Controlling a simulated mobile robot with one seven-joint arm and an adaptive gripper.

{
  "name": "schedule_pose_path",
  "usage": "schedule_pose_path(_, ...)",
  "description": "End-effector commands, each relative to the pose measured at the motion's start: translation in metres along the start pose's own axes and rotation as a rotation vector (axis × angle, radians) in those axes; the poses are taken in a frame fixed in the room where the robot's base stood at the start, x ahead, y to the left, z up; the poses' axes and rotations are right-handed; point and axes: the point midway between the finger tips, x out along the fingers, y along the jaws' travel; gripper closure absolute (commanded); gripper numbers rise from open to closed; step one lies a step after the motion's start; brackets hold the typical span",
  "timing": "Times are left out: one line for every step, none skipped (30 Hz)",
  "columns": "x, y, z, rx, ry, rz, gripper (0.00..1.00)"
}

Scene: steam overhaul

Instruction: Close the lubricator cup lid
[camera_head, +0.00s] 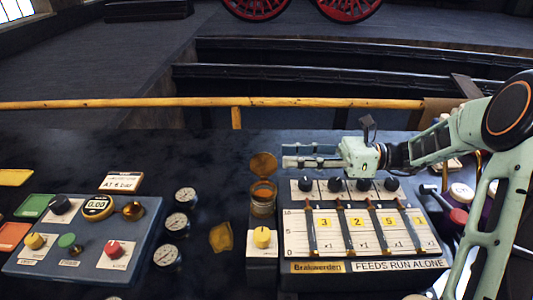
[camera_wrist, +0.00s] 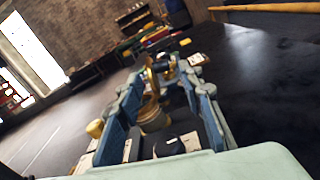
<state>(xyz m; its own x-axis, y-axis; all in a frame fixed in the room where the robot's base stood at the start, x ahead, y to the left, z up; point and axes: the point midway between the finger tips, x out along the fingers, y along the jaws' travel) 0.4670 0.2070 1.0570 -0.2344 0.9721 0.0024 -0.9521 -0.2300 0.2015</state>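The lubricator cup (camera_head: 262,203) is a small brass and glass pot behind the yellow knob. Its round brass lid (camera_head: 264,165) stands raised at the back, so the cup is open. My gripper (camera_head: 286,157) reaches in from the right, with its fingertips just right of the lid. The fingers are spread and hold nothing. In the wrist view, the lid (camera_wrist: 151,82) and the cup (camera_wrist: 153,118) appear between the open fingers of my gripper (camera_wrist: 164,78), nearer the left one. I cannot tell whether a finger touches the lid.
The feed panel (camera_head: 365,266) with black knobs and sliders lies below my gripper. A yellow knob (camera_head: 262,238) stands before the cup. Gauges (camera_head: 177,222) and a control box (camera_head: 85,262) are to the left. A yellow rail (camera_head: 130,104) runs behind the bench.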

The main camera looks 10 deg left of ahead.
Motion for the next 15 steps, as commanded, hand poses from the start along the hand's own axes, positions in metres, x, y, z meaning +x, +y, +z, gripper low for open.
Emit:
schedule_pose_path(0.012, 0.001, 0.0, 0.0, 0.001, 0.005, 0.66)
schedule_pose_path(0.018, 0.001, 0.0, 0.001, 0.002, 0.004, 0.66)
schedule_pose_path(0.025, 0.001, 0.0, 0.0, 0.001, 0.004, 0.66)
schedule_pose_path(0.031, 0.001, 0.0, 0.0, 0.002, 0.004, 0.66)
schedule_pose_path(0.036, 0.001, 0.0, 0.0, 0.003, 0.003, 0.66)
schedule_pose_path(0.042, 0.001, 0.0, 0.001, 0.002, 0.003, 0.66)
schedule_pose_path(0.046, 0.001, 0.0, 0.001, 0.002, 0.002, 0.66)
schedule_pose_path(0.05, 0.001, 0.0, 0.0, 0.002, 0.002, 0.66)
schedule_pose_path(0.054, 0.0, 0.0, 0.0, 0.003, 0.001, 0.66)
schedule_pose_path(0.057, 0.0, 0.0, 0.0, 0.003, 0.001, 0.66)
schedule_pose_path(0.059, 0.0, 0.0, -0.001, 0.002, 0.001, 0.66)
schedule_pose_path(0.062, 0.0, 0.0, -0.001, 0.002, 0.0, 0.66)
schedule_pose_path(0.064, 0.0, 0.0, -0.001, 0.002, 0.0, 0.66)
schedule_pose_path(0.065, 0.0, 0.0, -0.001, 0.002, 0.0, 0.66)
schedule_pose_path(0.066, 0.0, 0.0, -0.001, 0.002, -0.001, 0.66)
